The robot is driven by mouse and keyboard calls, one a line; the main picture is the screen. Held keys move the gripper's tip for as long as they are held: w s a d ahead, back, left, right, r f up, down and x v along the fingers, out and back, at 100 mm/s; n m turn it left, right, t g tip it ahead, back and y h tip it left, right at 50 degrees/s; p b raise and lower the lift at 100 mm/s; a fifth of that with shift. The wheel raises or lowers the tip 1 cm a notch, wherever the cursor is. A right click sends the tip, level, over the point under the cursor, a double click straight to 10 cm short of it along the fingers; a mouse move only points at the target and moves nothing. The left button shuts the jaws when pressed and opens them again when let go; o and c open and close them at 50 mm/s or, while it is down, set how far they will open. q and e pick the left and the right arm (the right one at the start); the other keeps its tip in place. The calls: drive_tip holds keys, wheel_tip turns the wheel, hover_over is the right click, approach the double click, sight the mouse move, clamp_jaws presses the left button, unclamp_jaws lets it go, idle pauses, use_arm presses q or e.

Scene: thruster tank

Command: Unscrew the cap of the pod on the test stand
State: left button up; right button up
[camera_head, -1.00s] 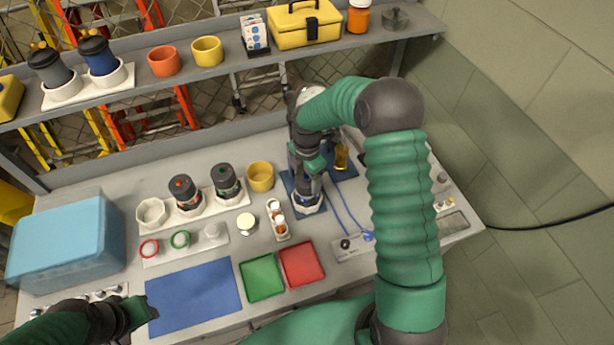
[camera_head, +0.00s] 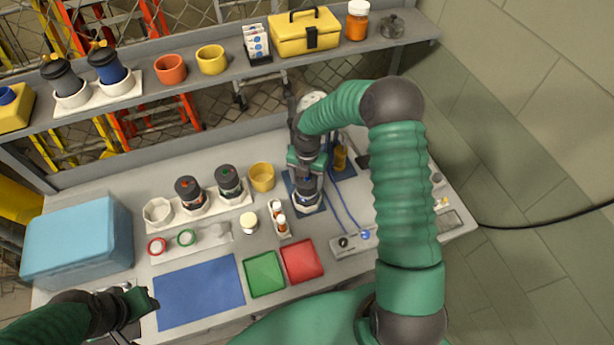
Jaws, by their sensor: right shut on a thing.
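The pod (camera_head: 306,196) stands upright in a pale holder on the dark blue test stand (camera_head: 319,210), right of the table's middle. My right gripper (camera_head: 307,181) comes down on it from above and is shut on its top, where the cap sits. The fingers and wrist hide most of the cap, so I cannot tell how loose it is. My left gripper (camera_head: 146,303) is at the lower left, beside the blue mat and away from the pod. I cannot tell whether its fingers are open.
Two other pods (camera_head: 188,191) stand in a white rack (camera_head: 160,212). A yellow cup (camera_head: 262,177), green tray (camera_head: 264,276), red tray (camera_head: 301,262) and blue mat (camera_head: 200,292) lie nearby. A shelf (camera_head: 225,75) runs behind.

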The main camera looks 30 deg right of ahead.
drive_tip(key=n+p, duration=0.3)
drive_tip(key=n, duration=0.2)
drive_tip(key=shift+r, duration=0.15)
drive_tip(key=n+p, duration=0.2)
drive_tip(key=shift+n, duration=0.8)
drive_tip(key=o, duration=1.3)
drive_tip(key=shift+o, duration=0.2)
